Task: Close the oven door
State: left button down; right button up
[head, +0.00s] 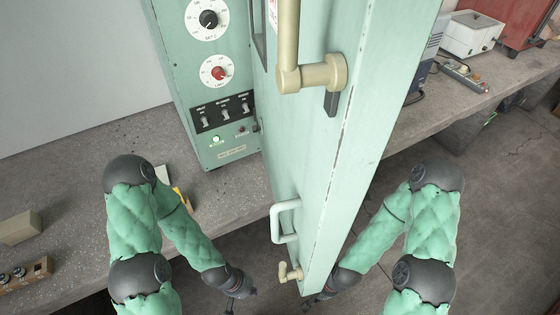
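The pale green oven door (345,150) stands open, swung out from the oven body (205,60) towards me. A beige latch handle (310,76) is on its upper part. A pale green D-shaped handle (285,222) and a small brass fitting (290,272) are lower down. My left gripper (229,305) is low in the picture, left of the door and apart from it. My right gripper (311,300) is at the door's bottom corner, partly hidden; I cannot tell whether it touches. Both grippers' fingers are too small and dark to read. The oven's interior is hidden.
The oven stands on a concrete bench (70,190). Small boxes (20,228) lie on the bench at left, and a yellow item (180,195) sits near my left arm. A white box (472,35) and red case (505,20) are at the back right. The floor (500,200) at right is mostly clear.

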aim_at(321, 169)
jog(key=j, duration=0.15)
jog(key=k+l+z, duration=0.2)
jog(key=k, duration=0.65)
jog(key=j, duration=0.15)
